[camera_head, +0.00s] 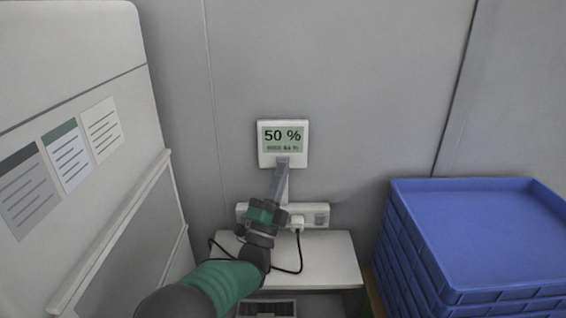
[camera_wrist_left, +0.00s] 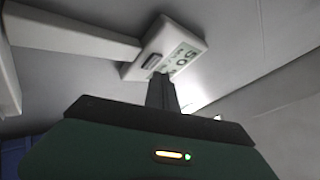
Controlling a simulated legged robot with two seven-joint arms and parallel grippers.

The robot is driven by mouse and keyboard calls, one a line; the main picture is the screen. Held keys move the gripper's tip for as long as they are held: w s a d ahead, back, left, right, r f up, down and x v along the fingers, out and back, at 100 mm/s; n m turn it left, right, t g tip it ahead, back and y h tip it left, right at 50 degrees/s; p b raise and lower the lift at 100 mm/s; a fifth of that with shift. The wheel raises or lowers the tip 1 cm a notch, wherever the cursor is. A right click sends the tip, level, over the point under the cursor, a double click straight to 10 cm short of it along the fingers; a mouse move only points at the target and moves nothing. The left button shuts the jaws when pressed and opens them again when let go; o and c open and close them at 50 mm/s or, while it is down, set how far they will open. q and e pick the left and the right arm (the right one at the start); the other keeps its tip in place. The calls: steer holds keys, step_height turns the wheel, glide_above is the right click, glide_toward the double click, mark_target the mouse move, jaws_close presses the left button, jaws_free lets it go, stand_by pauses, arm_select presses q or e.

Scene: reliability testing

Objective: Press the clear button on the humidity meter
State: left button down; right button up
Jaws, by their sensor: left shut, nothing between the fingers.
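The humidity meter (camera_head: 283,130) is a small white box on the grey wall. Its screen reads 50 %, with a smaller line beneath. My left gripper (camera_head: 282,164) is shut and empty, its fingers pointing up at the meter's lower edge. In the left wrist view the meter (camera_wrist_left: 188,42) is tilted, and the shut fingertips (camera_wrist_left: 159,78) overlap the edge of its screen. A small grey button (camera_wrist_left: 152,60) shows on the meter's face there, just beside the fingertips. In the head view the fingers hide that part. I cannot tell whether they touch the meter. My right gripper is not in view.
A white power strip (camera_head: 322,213) with a plug and black cable is below the meter, behind my left wrist. A small white table (camera_head: 335,262) stands under it. Stacked blue crates (camera_head: 480,235) fill the right. A white cabinet (camera_head: 70,60) with paper sheets stands left.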

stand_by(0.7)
arm_select(q)
steer(key=shift+w+b, duration=0.4)
steer(key=shift+b, duration=0.05)
steer(key=shift+r, duration=0.1)
